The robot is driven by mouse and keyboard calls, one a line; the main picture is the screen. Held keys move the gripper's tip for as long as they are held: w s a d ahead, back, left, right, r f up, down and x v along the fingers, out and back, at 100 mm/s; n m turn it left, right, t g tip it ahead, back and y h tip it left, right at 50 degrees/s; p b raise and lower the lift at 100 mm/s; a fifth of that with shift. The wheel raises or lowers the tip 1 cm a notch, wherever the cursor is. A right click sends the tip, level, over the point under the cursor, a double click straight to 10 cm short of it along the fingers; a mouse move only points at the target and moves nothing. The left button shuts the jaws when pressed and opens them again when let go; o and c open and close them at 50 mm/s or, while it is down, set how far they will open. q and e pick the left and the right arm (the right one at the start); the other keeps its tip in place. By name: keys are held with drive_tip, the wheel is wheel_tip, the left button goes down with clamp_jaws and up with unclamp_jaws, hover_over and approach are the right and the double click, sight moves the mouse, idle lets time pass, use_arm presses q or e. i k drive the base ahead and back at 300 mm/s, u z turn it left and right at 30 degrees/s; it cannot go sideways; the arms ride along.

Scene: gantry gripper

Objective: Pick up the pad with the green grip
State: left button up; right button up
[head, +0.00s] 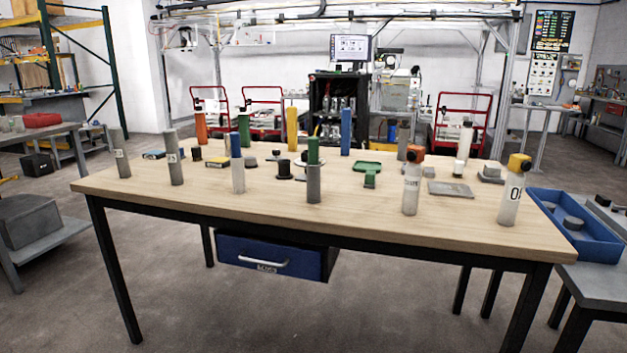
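No gripper of mine shows in the head view. Several upright cylinders stand on the wooden table (270,217). One near the front middle has a green upper part (313,150) above a grey lower part (314,186). A plain green cylinder (244,130) stands farther back. A flat green piece (372,166) with a short stem toward the front lies right of the middle. I cannot tell for sure which of these is the pad with the green grip.
A cylinder with a blue top (236,146) stands left of the green-topped one. Bottles with orange (415,153) and yellow (519,162) caps stand at the front right. A blue tray (575,250) sits on a side table. A blue drawer (270,257) hangs below the tabletop.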

sight(370, 182)
drive_tip(key=u, duration=1.25)
drive_tip(key=i, duration=1.1)
drive_tip(key=z, duration=0.75)
